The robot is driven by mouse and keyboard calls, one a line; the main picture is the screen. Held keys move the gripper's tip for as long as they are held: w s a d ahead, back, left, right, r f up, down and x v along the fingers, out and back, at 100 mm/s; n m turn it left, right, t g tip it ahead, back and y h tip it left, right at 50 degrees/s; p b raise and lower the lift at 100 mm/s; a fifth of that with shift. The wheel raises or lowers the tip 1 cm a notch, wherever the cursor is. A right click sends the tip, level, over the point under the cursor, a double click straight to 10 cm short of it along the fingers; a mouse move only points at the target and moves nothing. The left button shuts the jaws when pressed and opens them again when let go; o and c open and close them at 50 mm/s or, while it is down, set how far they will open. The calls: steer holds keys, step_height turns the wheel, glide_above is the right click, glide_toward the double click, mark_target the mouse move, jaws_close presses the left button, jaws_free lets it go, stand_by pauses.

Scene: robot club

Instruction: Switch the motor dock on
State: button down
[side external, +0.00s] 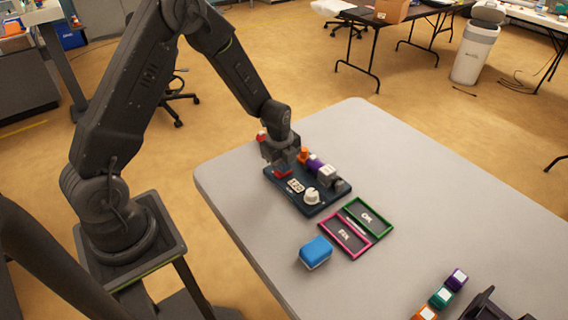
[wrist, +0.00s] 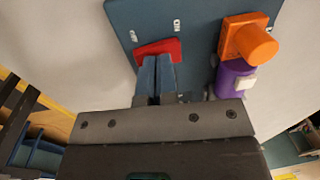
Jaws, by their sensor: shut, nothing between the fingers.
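The motor dock (side external: 309,208) is a dark blue board on the grey table. It carries a red switch (side external: 283,172) near its left end, a white knob (side external: 312,195), a small white label plate (side external: 296,186), and orange and purple parts along the back. In the wrist view the red switch (wrist: 158,48) shows just beyond my fingertips. My gripper (wrist: 157,62) is shut and empty, with its tips at the near edge of the switch. I cannot tell whether they touch it. The fingers hide part of the switch, so its tilt is unclear.
An orange part (wrist: 248,40) and a purple part (wrist: 233,82) stand close right of my fingers in the wrist view. A pink tray (side external: 347,238), a green tray (side external: 367,218) and a blue block (side external: 316,252) lie in front.

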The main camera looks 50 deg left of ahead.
steer(key=shift+r, duration=0.15)
step_height(320, 180, up, 14)
steer(key=w, duration=0.2)
steer(key=shift+f, duration=0.2)
steer(key=shift+w, duration=0.1)
steer(key=s+d+r+n+t, duration=0.1)
steer(key=s+d+r+n, duration=0.2)
steer(key=s+n, duration=0.3)
steer(key=s+d+r+n+t, duration=0.2)
steer(key=s+r+n, duration=0.4)
steer(key=s, duration=0.3)
steer(key=s+d+r+n+t, duration=0.1)
steer(key=s+d+r+n, duration=0.2)
steer(key=s+r+n, duration=0.2)
steer(key=s+n, duration=0.1)
steer(key=s, duration=0.2)
steer(key=shift+s+d, duration=0.3)
steer(key=shift+s, duration=0.05)
